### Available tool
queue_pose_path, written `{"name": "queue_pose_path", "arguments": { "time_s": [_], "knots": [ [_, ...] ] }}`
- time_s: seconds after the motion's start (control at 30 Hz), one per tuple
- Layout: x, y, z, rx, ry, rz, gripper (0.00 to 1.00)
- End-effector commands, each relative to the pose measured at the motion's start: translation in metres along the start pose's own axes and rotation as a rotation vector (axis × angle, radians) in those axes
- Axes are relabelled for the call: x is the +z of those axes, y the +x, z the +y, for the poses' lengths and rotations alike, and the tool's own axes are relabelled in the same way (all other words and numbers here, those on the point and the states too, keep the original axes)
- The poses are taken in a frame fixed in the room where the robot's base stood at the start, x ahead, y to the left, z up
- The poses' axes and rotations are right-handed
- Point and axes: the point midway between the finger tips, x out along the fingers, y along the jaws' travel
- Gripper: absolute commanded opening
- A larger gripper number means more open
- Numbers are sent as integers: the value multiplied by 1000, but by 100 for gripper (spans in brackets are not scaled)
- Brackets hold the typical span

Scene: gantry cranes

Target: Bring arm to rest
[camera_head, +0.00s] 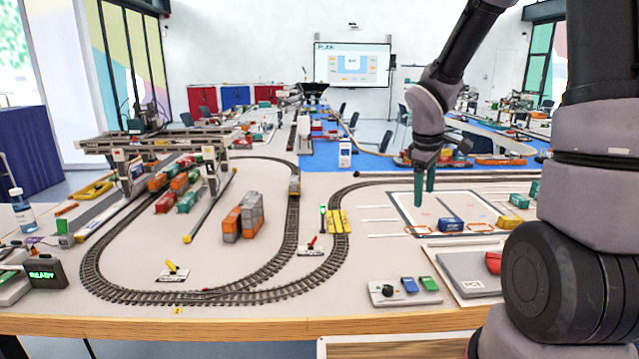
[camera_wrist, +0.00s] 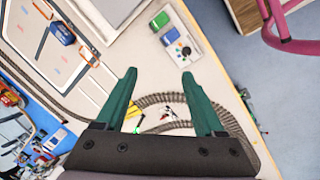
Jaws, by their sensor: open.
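My gripper (camera_head: 424,184) hangs from my arm above the right part of the table, fingers pointing down. Its green fingers are apart and nothing is between them. In the wrist view my gripper (camera_wrist: 160,95) is also open, with bare white table and curved track seen between and beyond the fingers. My arm comes down from the upper right in the head view.
The table holds a looped track (camera_head: 292,235), a gantry crane (camera_head: 150,145), orange and grey containers (camera_head: 243,217), a blue container (camera_head: 451,224), a yellow crossing piece (camera_head: 339,221) and a button panel (camera_head: 403,291). A box reading READY (camera_head: 42,273) stands at the left.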

Motion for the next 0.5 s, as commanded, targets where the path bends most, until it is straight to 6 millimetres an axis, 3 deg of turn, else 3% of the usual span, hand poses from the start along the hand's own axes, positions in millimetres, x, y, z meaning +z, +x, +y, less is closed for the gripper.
{"name": "queue_pose_path", "arguments": {
  "time_s": [0.03,0.2,0.5],
  "knots": [
    [6,-24,2,24,83,20,71],
    [31,-89,-7,50,389,100,71],
    [73,-184,-48,-27,895,321,71]
  ]
}}
